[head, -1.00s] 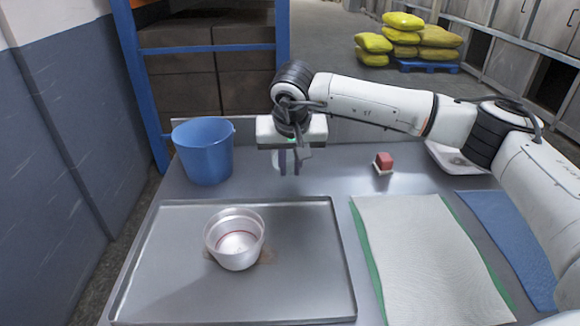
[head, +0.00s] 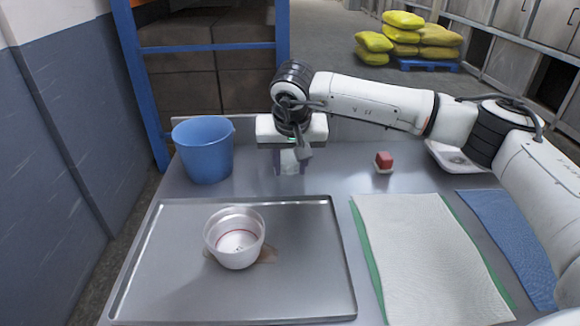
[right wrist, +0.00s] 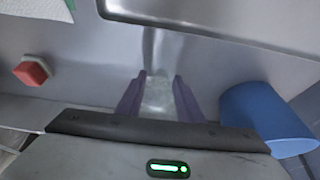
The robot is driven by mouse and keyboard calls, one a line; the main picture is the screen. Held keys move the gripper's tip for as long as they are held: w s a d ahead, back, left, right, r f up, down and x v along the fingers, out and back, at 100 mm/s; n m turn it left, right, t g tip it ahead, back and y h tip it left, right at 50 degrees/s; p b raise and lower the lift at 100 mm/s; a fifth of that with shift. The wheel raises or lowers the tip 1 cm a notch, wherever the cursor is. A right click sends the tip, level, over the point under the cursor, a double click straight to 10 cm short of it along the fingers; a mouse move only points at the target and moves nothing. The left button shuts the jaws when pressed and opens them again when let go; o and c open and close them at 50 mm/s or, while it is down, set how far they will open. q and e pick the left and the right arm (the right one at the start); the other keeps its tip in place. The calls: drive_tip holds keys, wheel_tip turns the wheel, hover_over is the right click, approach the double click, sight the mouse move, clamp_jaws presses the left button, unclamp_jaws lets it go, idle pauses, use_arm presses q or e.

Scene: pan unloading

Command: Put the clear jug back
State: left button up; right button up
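The clear jug (right wrist: 158,92) is hard to make out. In the right wrist view it shows as a pale, see-through shape between the two fingers. In the head view it is a faint patch under my right gripper (head: 290,162), on the table behind the tray. My right gripper also shows in the right wrist view (right wrist: 159,98), with its purple fingers spread apart on either side of the jug. Contact between fingers and jug is not clear. My left gripper is not in view.
A metal tray (head: 150,280) holds a white pot (head: 234,238). A blue bucket (head: 203,150) stands left of the gripper, a red block (head: 384,160) to its right. A pale cloth (head: 425,260) and a blue mat (head: 510,240) lie at right. Bare table surrounds the block.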

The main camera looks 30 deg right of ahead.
drive_tip(key=v, duration=1.1)
drive_tip(key=shift+r, duration=0.1)
